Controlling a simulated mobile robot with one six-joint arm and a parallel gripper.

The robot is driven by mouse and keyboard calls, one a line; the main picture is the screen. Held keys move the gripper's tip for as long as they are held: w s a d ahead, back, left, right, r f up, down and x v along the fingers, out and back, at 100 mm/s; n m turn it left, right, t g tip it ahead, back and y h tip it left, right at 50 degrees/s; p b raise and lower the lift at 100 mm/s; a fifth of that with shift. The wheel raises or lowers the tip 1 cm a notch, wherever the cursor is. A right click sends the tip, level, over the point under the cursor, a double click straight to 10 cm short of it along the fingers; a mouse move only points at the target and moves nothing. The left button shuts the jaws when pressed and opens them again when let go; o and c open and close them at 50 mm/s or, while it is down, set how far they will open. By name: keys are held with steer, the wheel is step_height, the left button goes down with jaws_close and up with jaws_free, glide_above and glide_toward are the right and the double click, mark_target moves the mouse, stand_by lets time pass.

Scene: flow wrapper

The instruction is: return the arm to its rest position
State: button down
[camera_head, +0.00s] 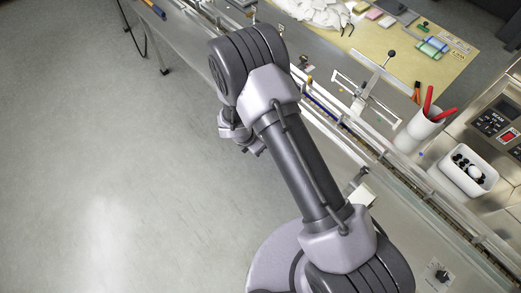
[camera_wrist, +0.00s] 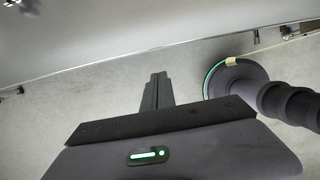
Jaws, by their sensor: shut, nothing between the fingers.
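My arm is folded over the floor beside the flow wrapper (camera_head: 330,122), its elbow high at the upper middle of the head view. The wrist hangs to the left of the forearm, and my gripper's fingers are hidden there. In the wrist view my gripper (camera_wrist: 157,92) shows its two dark fingers together, with nothing between them. It points over bare grey floor and touches nothing that I can see.
A white cup with red-handled tools (camera_head: 418,128) and a white bin (camera_head: 466,174) stand on the machine at the right. A tan mat (camera_head: 400,50) with small packs lies at the back. The floor (camera_head: 100,170) at left is clear.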

steer(key=s+d+r+m+b, duration=0.1)
steer(key=d+r+m+b, duration=0.5)
steer(key=r, duration=0.5)
steer(key=s+d+r+m+b, duration=0.1)
steer(key=d+r+m, duration=0.2)
steer(key=r+m, duration=0.65)
steer(key=s+a+r+m+t+y+b, duration=0.1)
steer(key=s+r+m+t+y+b, duration=0.2)
steer(key=s+m, duration=1.1)
steer(key=s+r+y+b, duration=0.2)
steer(key=s+r+b, duration=0.2)
steer(key=r, duration=0.1)
steer(key=shift+s, duration=0.35)
